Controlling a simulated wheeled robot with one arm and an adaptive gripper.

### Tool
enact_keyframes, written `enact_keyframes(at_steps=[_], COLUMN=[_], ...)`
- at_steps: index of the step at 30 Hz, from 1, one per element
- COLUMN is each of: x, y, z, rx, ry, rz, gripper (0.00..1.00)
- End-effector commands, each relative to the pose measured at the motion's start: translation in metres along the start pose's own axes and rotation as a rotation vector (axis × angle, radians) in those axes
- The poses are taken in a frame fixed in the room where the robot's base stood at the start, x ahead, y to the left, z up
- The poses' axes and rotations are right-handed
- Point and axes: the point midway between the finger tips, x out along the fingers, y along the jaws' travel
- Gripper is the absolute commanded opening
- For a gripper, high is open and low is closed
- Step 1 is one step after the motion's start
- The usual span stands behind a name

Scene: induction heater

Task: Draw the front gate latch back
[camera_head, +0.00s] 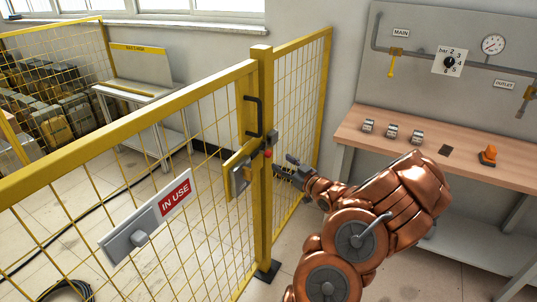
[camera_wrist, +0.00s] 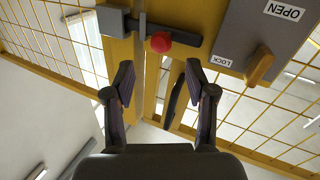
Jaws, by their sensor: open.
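The front gate latch is on the yellow gate post. Its red knob (camera_head: 268,153) shows in both views, at top centre in the wrist view (camera_wrist: 161,42). Beside the knob is a grey block (camera_wrist: 112,20). On the other side is a grey plate (camera_wrist: 238,32) labelled OPEN and LOCK, with a yellow lever (camera_wrist: 259,66); I cannot tell which label the lever points to. My gripper (camera_head: 281,171) is just right of the post in the head view. In the wrist view my gripper (camera_wrist: 158,75) has its fingers spread and empty, with the knob beyond the fingertips.
A black gate handle (camera_head: 257,117) sits above the latch. An IN USE sign plate (camera_head: 145,218) hangs on the mesh fence. A workbench (camera_head: 440,150) with several switches and an orange knob (camera_head: 488,155) stands right. Pipes and a gauge (camera_head: 494,45) are on the panel behind.

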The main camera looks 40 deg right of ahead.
Motion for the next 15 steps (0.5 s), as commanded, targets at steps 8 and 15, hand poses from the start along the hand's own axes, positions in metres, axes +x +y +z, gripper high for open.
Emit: enact_keyframes(at_steps=[8, 15], x=[0.026, 0.049], y=[-0.002, -0.001], z=[-0.001, -0.001], rx=[0.001, 0.000], ry=[-0.002, -0.003], rz=[-0.003, -0.001], gripper=[0.56, 0.56])
